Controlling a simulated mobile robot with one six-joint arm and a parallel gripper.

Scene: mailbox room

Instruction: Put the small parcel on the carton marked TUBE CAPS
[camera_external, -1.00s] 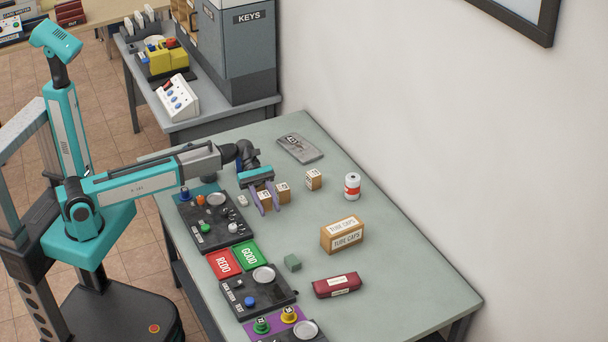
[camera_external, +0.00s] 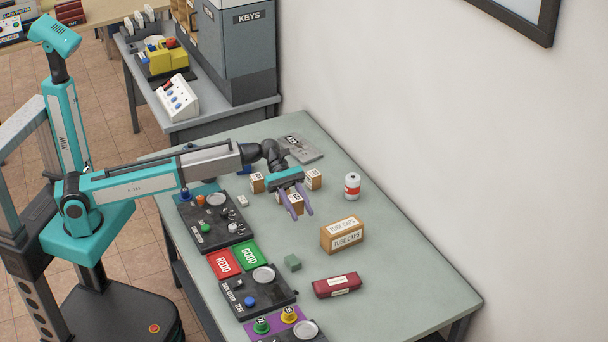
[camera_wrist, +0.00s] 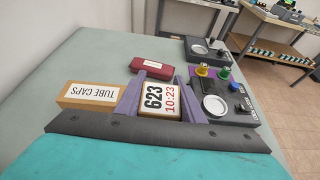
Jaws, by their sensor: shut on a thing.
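The small parcel (camera_external: 295,204) is a tan box with a white label, reading 623 and 10:23 in the wrist view (camera_wrist: 160,98). My gripper (camera_external: 300,212) is shut on it, with one purple finger on each side. The gripper also shows in the wrist view (camera_wrist: 160,100). The tan carton marked TUBE CAPS (camera_external: 337,244) stands on the table, apart from the parcel and nearer the front right in the external view. In the wrist view the carton (camera_wrist: 75,105) is left of the parcel. Its top looks bare.
Similar parcels (camera_external: 257,184) and (camera_external: 313,179) stand near my gripper. Black panels (camera_external: 215,222) line the left edge. A grey packet (camera_external: 302,148) lies at the back.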

